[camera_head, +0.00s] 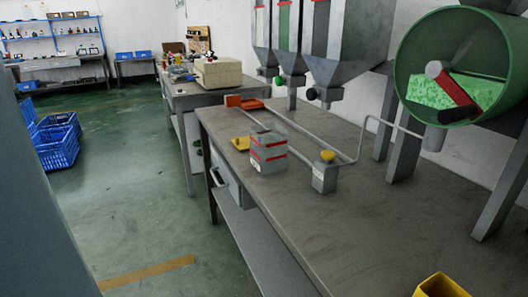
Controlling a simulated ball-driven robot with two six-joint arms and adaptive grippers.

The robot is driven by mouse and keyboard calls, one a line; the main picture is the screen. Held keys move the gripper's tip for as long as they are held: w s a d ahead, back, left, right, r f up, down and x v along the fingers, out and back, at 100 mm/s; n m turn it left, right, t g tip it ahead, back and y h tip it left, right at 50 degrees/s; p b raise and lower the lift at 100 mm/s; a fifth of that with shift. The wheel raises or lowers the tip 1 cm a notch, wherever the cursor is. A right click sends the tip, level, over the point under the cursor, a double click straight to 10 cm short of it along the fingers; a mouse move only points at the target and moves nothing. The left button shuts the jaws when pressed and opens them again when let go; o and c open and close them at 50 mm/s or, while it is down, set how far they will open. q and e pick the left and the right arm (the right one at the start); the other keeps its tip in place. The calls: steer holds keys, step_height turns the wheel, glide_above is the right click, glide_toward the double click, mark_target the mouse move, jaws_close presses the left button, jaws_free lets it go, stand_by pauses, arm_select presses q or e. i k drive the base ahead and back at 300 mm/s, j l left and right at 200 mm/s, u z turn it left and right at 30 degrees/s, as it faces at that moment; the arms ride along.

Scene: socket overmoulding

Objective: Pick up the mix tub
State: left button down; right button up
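A yellow open-topped tub (441,287) stands at the bottom right of the head view on the grey bench (350,218). The picture's lower edge cuts it off, so its base is hidden. A grey box with red stripes (268,154) stands near the bench's front edge, in the middle of the view. No label shows which of these is the mix tub. Neither of my grippers shows in this view.
A green drum (404,78) holding green granules and a red paddle (456,97) hangs over the bench's right side. Several hoppers (330,45) stand behind. A metal rail (300,130) and a yellow-knobbed block (325,176) occupy the bench.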

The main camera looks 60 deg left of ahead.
mark_target(270, 143)
steer(key=u, duration=1.7)
